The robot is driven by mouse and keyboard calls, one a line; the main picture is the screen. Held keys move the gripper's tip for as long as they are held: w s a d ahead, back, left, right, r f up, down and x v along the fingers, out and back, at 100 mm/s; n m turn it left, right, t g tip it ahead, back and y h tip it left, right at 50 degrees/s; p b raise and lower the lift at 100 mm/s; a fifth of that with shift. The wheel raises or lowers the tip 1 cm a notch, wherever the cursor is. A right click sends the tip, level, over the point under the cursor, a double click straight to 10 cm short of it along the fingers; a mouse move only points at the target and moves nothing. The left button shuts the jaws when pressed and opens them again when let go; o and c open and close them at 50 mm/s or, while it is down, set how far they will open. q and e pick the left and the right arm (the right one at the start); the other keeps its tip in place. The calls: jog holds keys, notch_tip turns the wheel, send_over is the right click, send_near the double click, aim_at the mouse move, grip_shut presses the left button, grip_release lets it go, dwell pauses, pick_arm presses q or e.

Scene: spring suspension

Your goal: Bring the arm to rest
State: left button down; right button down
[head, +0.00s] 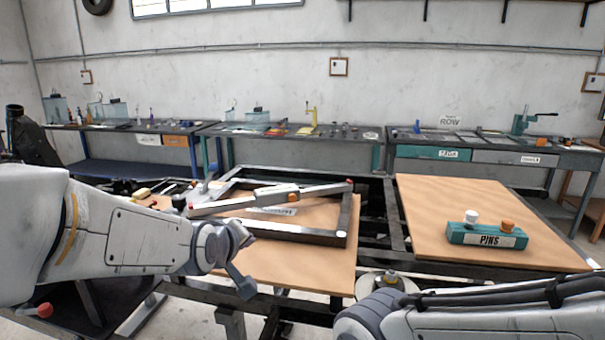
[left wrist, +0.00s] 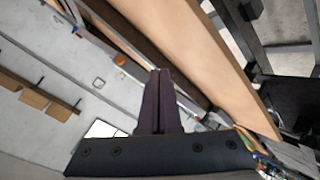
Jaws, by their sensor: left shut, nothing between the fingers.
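My left arm (head: 120,240) comes in from the left in the head view, over the left side of the near bench. Its gripper (head: 246,288) points down and sits just in front of the left wooden board (head: 310,262). In the left wrist view the two dark fingers (left wrist: 159,75) are together, with nothing between them. Part of my right arm (head: 480,315) crosses the lower right of the head view, but its gripper is out of the picture.
A dark metal frame with a light bar (head: 319,190) lies on the left board. A teal block marked PINS (head: 487,237), with a white and an orange pin, stands on the right board (head: 430,205). A tool-covered workbench (head: 480,145) lines the back wall.

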pick_arm(q)
jog(key=s+d+f+m+g+h, duration=0.1)
jog(key=s+d+f+m+g, duration=0.25)
jog(key=s, duration=0.45)
jog(key=s+d+f+m+g, duration=0.3)
jog(key=s+d+f+m, duration=0.2)
jog(key=s, duration=0.4)
jog(key=s+a+f+m+g+y, duration=0.1)
jog(key=s+f+m+g, duration=0.2)
jog(key=s, duration=1)
jog(key=m+g, duration=0.2)
jog(key=m, duration=0.2)
jog(key=shift+s+a+y, duration=0.2)
jog(key=shift+a+y, duration=0.2)
